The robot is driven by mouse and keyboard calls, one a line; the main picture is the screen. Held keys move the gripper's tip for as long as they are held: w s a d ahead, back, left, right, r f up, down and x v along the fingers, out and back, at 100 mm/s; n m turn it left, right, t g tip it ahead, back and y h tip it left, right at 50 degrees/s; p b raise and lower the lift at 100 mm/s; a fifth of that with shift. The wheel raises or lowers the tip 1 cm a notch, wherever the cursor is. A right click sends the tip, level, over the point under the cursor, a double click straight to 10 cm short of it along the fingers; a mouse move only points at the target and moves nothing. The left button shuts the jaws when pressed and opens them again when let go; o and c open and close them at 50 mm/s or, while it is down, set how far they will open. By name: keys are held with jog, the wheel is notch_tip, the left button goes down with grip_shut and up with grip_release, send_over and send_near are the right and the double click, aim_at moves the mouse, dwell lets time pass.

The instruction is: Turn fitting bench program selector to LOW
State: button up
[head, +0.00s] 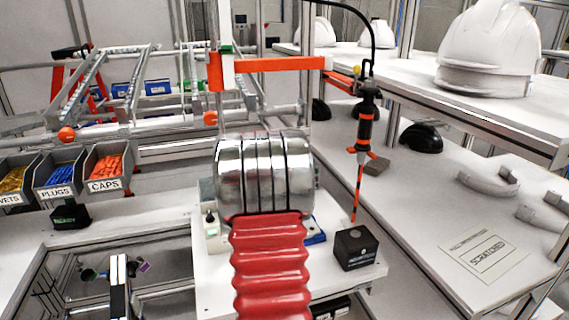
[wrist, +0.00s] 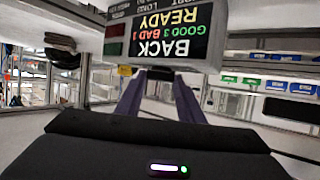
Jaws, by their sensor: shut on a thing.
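In the wrist view my gripper (wrist: 160,80) shows as two purple fingers reaching toward a display box (wrist: 112,62). They are shut on a small dark knob (wrist: 158,74) at the box's edge, apparently the program selector. Its pointer and setting marks cannot be made out. The display appears upside down and reads BACK, READY, GOOD 3, BAD 1. In the head view my gripper and the knob are hidden, apparently behind the chrome and red parts of my arm. A small pale box (head: 211,228) with a dark top piece shows left of the arm.
An orange-tipped tool (head: 365,125) hangs above a black block (head: 356,248) on the bench. Bins of rivets, plugs and caps (head: 107,165) stand at left. White helmet shells (head: 490,45) sit on the right shelf. A SCRATCHED sheet (head: 484,252) lies on the right table.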

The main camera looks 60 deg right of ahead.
jog(key=shift+w+r+m+g, duration=0.2)
jog(key=shift+r+m+g, duration=0.1)
jog(key=shift+g, duration=0.2)
jog(key=shift+w+f+m+g, duration=0.1)
jog(key=shift+m+g, duration=0.6)
jog(key=o, duration=1.1)
jog(key=shift+f, duration=0.15)
jog(key=shift+c, duration=0.2)
jog(key=shift+s+d+n+t, duration=0.1)
jog(key=shift+s+n+t, duration=0.1)
jog(key=shift+n+t, duration=0.5)
jog(key=shift+s+n+t, duration=0.15)
jog(key=shift+n+t, duration=0.45)
jog(key=shift+t, duration=0.1)
